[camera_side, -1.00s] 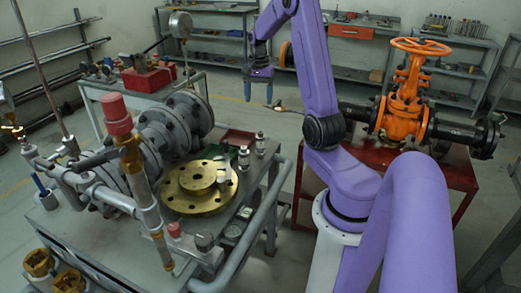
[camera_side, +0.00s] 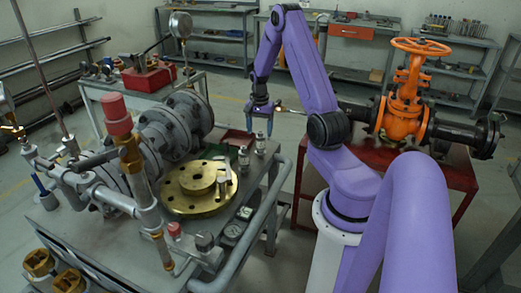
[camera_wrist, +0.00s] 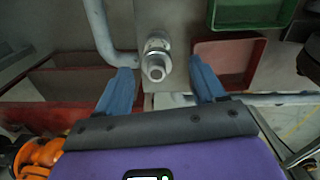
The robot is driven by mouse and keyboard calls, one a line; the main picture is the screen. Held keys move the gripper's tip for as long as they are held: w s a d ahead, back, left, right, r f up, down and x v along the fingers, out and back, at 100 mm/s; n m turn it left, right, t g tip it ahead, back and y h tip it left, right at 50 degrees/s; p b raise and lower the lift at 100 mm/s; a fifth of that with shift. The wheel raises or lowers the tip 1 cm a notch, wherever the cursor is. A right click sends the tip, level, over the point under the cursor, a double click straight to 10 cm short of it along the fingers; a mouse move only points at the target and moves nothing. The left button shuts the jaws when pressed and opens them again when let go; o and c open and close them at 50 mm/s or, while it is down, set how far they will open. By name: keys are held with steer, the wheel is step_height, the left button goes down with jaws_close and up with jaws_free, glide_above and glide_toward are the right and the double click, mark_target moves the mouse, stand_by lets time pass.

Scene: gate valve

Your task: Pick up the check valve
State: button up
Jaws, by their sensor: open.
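The check valve, which I take to be the small silver metal fitting (camera_side: 260,143), stands upright near the right edge of the grey bench. In the wrist view a metal fitting with a round end (camera_wrist: 156,55) lies between and a little ahead of my fingertips. My gripper (camera_side: 260,130) has blue fingers pointing down just above the fitting in the side view. In the wrist view my gripper (camera_wrist: 160,70) is open and empty, one finger on each side of the fitting. Whether a finger touches it cannot be told.
A similar fitting (camera_side: 243,158) stands close by on the bench, beside a brass flange (camera_side: 200,188). A bent grey rail (camera_wrist: 102,35) runs left of my fingers. A red tray (camera_wrist: 228,58) and a green tray (camera_wrist: 252,10) lie to the right. An orange gate valve (camera_side: 404,105) stands on a red table.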

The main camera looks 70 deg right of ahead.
mark_target(260, 145)
steer(key=f, duration=0.4)
steer(key=shift+s+a+f, duration=0.1)
steer(key=shift+s+f, duration=0.05)
steer(key=shift+s, duration=0.05)
jaws_close()
